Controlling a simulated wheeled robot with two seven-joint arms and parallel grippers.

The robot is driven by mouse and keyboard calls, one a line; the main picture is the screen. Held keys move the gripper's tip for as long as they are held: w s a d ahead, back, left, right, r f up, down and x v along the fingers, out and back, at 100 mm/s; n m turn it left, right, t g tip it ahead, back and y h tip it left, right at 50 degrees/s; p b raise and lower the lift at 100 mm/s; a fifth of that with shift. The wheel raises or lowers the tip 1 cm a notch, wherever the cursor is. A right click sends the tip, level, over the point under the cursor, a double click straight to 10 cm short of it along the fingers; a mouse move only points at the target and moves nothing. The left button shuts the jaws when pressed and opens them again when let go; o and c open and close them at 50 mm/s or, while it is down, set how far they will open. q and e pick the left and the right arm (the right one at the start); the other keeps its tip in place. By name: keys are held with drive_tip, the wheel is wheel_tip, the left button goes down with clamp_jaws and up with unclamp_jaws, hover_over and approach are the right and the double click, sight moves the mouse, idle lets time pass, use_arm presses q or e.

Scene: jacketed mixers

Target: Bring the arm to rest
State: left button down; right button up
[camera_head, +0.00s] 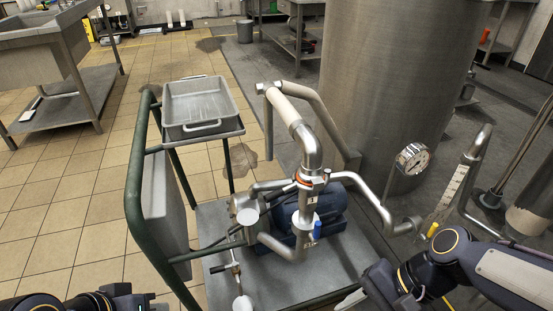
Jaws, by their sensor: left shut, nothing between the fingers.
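My left gripper (122,298) is at the bottom left edge, low and partly cut off by the frame. It is shut and empty, apart from the cart. My right arm (440,265) comes in from the right edge, and its dark wrist is at the lower right, beside the cart's near right corner in the picture. The right fingers are mostly cut off by the bottom edge, so their opening cannot be told.
A pump cart (215,235) with a green handle (135,185) and steel pipes (310,155) fills the middle. A metal tray (200,107) sits on its rack. A large steel tank (390,70) stands behind. Tiled floor (50,215) is clear at the left.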

drive_tip(key=d+r+n+t+h, duration=0.4)
drive_tip(key=d+n+t, duration=0.2)
drive_tip(key=n+t, duration=0.1)
wheel_tip(320, 180, up, 30)
drive_tip(key=p, duration=3)
drive_tip(key=shift+s+d, duration=0.15)
drive_tip(key=shift+s, duration=0.3)
drive_tip(key=shift+f, duration=0.1)
